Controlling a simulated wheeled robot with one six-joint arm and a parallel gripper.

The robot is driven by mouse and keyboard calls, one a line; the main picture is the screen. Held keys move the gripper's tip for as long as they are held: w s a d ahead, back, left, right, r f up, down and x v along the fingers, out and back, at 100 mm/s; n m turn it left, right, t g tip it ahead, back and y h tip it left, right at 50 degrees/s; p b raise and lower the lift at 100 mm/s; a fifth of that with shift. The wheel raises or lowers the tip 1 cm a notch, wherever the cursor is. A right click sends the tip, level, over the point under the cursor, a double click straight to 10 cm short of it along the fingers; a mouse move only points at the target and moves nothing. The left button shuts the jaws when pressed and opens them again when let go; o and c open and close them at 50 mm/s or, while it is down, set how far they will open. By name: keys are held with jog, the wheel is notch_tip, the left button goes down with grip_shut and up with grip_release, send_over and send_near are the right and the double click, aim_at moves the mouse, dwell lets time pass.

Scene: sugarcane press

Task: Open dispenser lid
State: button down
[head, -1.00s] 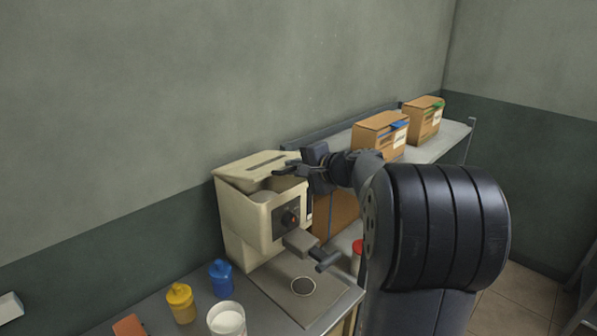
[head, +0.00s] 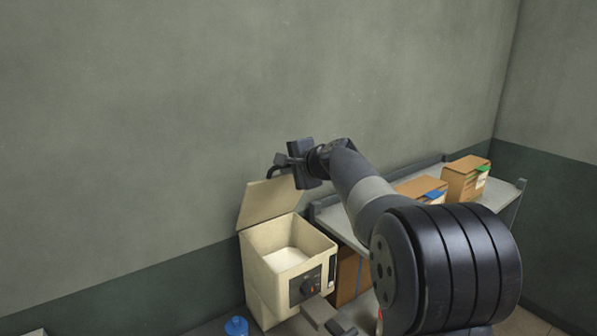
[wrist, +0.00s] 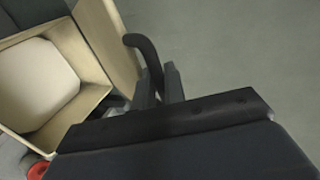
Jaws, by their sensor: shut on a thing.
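The cream dispenser (head: 262,262) stands against the wall with its lid (head: 266,203) swung up steeply and its box open. White contents (head: 285,257) show inside, also in the wrist view (wrist: 38,78). The lid's inner face (wrist: 108,38) shows at the upper left there. My gripper (head: 286,160) is at the lid's upper edge. In the wrist view, my gripper's fingers (wrist: 160,82) are closed around the dark curved lid handle (wrist: 143,48). The handle's gripped end is partly hidden between the fingers.
A grey shelf (head: 350,236) with two cardboard boxes (head: 464,180) runs along the wall to the right. A blue bottle (head: 236,325) is at the lower left of the dispenser. The wall rises close behind the lid.

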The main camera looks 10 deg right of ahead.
jog(key=shift+w+a+r+g+h+p, duration=0.2)
jog(key=shift+w+a+r+g, duration=0.2)
jog(key=shift+w, duration=0.4)
jog(key=shift+w+a+r+g+h+p, duration=0.15)
jog(key=shift+w+a+r+g, duration=0.2)
jog(key=shift+w, duration=0.45)
jog(key=shift+w+a+r+g+h+p, duration=0.25)
jog(key=shift+w+g, duration=0.2)
jog(key=shift+w, duration=0.35)
jog(key=c, duration=1.7)
grip_release()
jog(key=shift+o, duration=0.6)
jog(key=shift+s, duration=0.15)
